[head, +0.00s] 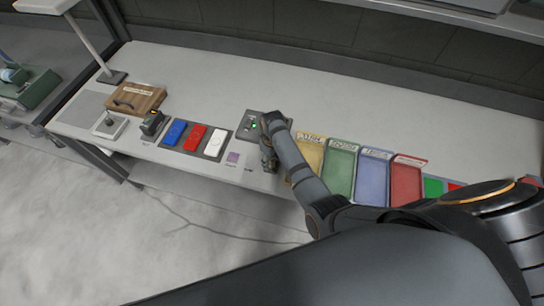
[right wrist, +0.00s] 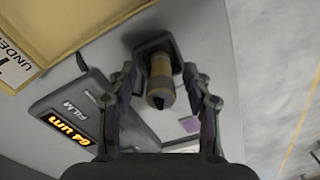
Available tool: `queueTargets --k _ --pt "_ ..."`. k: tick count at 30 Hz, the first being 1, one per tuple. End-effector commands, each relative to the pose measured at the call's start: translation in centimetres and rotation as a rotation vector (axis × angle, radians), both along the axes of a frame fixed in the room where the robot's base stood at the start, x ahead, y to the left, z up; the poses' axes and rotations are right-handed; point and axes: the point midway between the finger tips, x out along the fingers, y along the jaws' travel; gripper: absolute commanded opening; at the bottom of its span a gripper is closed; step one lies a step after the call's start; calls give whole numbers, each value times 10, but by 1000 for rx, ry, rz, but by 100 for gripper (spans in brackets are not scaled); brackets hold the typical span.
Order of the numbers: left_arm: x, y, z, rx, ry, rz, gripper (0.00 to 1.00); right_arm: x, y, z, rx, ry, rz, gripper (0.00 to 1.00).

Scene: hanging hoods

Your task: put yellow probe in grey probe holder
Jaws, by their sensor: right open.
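The yellow probe (right wrist: 161,75) shows in the right wrist view as a dull yellow and grey cylinder with a dark end toward the camera. Its far end meets the dark grey probe holder (right wrist: 143,46) on the bench; it appears to stand in it, though how deep I cannot tell. My right gripper (right wrist: 160,96) is open, with one finger on each side of the probe and visible gaps between. In the head view my right gripper (head: 268,161) is low over the bench near its front edge, hiding the probe and holder. My left gripper is not in view.
A film gauge (right wrist: 78,118) reading 64 um lies beside the holder. Yellow (head: 309,154), green (head: 341,170), blue (head: 373,177) and red (head: 406,184) trays stand to the right. A purple square (head: 233,157) lies left of the gripper. The back of the bench (head: 215,80) is clear.

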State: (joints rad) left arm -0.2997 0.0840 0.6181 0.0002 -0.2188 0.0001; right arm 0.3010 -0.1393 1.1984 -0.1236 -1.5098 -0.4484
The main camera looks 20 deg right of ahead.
Motion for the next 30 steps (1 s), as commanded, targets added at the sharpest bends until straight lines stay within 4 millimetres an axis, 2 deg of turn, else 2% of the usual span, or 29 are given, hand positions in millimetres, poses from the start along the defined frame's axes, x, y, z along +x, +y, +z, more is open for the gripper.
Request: queueTargets --k 4,9,15,21,30 --pt "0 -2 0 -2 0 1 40 2 0 23 1 -6 0 50" --pt "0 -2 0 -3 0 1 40 2 0 66 2 -7 -1 50" --pt "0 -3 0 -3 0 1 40 2 -1 104 1 -4 0 50" --pt "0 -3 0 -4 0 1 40 1 -1 118 1 -2 0 50" --pt "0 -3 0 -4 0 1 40 1 -1 118 1 -2 0 50"
